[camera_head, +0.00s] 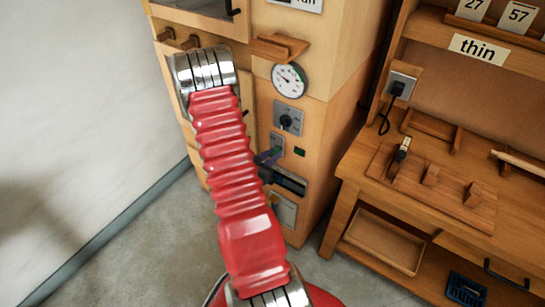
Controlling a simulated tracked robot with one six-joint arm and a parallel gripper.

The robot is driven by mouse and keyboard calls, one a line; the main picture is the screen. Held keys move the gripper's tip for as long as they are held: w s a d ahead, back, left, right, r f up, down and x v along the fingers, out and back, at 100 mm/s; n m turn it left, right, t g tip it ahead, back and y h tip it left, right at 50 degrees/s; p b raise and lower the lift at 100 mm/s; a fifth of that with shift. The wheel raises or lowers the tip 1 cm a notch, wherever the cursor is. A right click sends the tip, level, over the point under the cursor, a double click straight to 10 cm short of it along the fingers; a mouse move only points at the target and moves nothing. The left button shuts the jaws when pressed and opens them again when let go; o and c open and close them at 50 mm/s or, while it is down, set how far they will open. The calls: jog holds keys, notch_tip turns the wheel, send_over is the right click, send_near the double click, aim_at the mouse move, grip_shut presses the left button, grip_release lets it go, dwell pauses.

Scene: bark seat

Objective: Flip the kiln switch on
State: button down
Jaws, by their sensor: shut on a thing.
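The kiln switch (277,142) is a small grey plate on the front of the wooden cabinet, below a grey knob plate. A small dark green indicator (300,152) is beside it on the right. My gripper (270,157) shows only in part, as a dark purplish shape at the switch, just right of my red arm. It is shut on the switch's lever, but the contact is small and partly hidden. I cannot tell the lever's position or whether the indicator is lit.
A round gauge (289,80) and the knob plate (288,119) are above the switch. A dark slotted fitting (289,182) is below it. A wooden workbench (345,205) stands to the right. Bare floor lies in front of the cabinet.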

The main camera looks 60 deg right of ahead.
aim_at(276, 149)
jog(key=y, duration=0.1)
jog(key=r+y, duration=0.1)
jog(key=y, duration=0.1)
jog(key=shift+w+d+r+y, duration=0.1)
jog(key=shift+d+r+y, duration=0.15)
jog(key=shift+r+y, duration=0.1)
jog(key=shift+d+r+t+y, duration=0.1)
jog(key=shift+r+t+y, duration=0.25)
jog(key=shift+y, duration=0.6)
jog(key=shift+d+r+t+y, duration=0.15)
jog(key=shift+r+t+y, duration=0.1)
jog(key=shift+y, duration=0.75)
jog(key=c, duration=1.6)
grip_release()
jog(key=shift+f, duration=0.1)
jog(key=shift+c, duration=0.2)
jog(key=v, duration=1.4)
jog(key=shift+d+f, duration=0.1)
